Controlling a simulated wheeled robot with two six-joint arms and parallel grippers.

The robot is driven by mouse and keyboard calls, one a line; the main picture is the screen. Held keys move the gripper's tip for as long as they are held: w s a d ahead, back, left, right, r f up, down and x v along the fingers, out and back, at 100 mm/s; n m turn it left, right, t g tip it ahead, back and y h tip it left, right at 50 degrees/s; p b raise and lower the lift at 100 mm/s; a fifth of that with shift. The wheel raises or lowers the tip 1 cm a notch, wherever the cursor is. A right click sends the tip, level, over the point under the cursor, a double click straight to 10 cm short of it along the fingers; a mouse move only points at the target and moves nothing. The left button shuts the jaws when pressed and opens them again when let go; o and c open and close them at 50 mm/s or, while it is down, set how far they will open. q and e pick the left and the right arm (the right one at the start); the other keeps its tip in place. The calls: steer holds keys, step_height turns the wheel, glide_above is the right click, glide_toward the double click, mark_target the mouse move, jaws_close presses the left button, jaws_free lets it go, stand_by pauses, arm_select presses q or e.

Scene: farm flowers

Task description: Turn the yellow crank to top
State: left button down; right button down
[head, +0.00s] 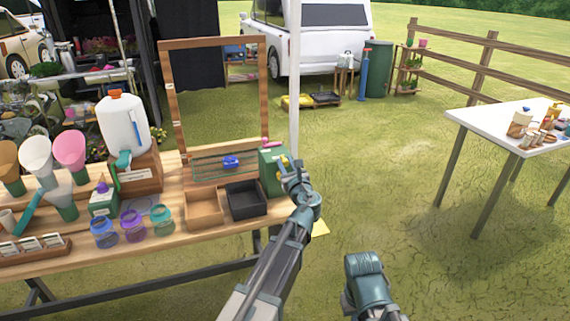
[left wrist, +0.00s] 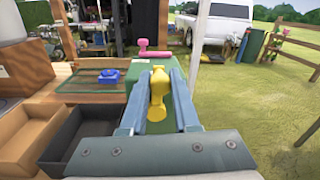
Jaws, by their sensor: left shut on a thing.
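The yellow crank (left wrist: 158,92) is on a green box (head: 271,172) at the right end of the wooden table. In the left wrist view its knob and arm stand roughly upright in the picture, between my two fingers. My left gripper (head: 291,177) is shut on the crank, and its fingers flank the crank closely in the left wrist view (left wrist: 158,105). In the head view the gripper and wrist cover most of the crank. A pink handle (left wrist: 155,54) sits behind the crank, at the box's far edge. Only part of my right arm shows, without fingers.
A black tray (head: 246,212) and a brown tray (head: 203,222) stand left of the green box. A blue piece (head: 231,162) lies behind them, by a wooden frame (head: 167,110). A white post (head: 294,80) rises behind the box. Grass to the right is open up to a white table (head: 480,122).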

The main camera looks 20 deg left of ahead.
arm_select(q)
steer(key=w+d+f+m+b, duration=0.2)
steer(key=d+f+m, duration=0.1)
steer(key=m, duration=0.5)
steer(key=w+d+f+m+g+b, duration=0.1)
steer(key=w+d+f+m+b, duration=0.1)
steer(key=m, duration=0.6)
steer(key=shift+d+f+y+b, duration=0.3)
steer(key=shift+d+f+b, duration=0.2)
steer(key=shift+f+b, duration=0.45)
steer(key=shift+f, duration=0.1)
steer(key=c, duration=0.7)
jaws_free()
steer(key=shift+o, duration=0.2)
